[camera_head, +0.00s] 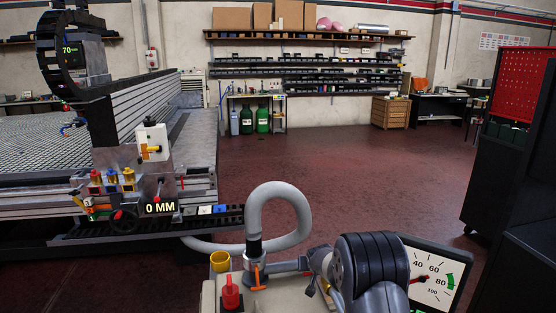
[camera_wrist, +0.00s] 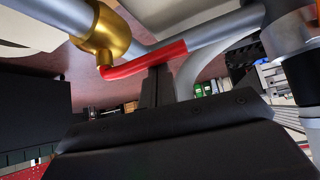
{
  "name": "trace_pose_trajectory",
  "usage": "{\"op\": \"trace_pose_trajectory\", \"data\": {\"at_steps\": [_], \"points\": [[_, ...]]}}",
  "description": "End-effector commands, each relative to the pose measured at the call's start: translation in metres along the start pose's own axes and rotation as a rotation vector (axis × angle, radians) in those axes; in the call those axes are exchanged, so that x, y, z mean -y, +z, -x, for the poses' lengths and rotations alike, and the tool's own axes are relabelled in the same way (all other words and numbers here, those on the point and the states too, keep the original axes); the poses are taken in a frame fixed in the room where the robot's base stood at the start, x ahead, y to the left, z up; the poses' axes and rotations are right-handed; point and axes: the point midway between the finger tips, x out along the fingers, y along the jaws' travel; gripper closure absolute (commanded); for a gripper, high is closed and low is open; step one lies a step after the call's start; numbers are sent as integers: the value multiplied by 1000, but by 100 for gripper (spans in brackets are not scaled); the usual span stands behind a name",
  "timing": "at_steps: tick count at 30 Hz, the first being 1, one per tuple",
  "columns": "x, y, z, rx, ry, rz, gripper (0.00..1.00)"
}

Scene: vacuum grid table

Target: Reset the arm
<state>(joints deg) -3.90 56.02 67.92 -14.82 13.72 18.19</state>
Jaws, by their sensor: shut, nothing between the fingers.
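My gripper (camera_wrist: 157,72) shows in the wrist view as two dark fingers close together, rising from a wide black body at the bottom. The fingers are shut and hold nothing. Their tips are close to a red lever handle (camera_wrist: 145,58) on a brass valve (camera_wrist: 100,32); I cannot tell whether they touch it.
A vacuum grid table (camera_head: 45,140) with a gantry stands at the left. A pump with a grey hose (camera_head: 290,195) and a gauge (camera_head: 432,275) is close in front. A dark tool cabinet (camera_head: 510,180) stands right. The red floor (camera_head: 350,165) between is clear.

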Motion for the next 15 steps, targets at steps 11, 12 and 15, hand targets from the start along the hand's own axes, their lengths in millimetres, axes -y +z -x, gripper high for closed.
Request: {"op": "trace_pose_trajectory", "data": {"at_steps": [11, 12, 15], "points": [[0, -1, 54, -3, -1, 1, 100], [0, -1, 60, -2, -1, 1, 100], [0, 0, 76, -2, 0, 1, 100]]}}
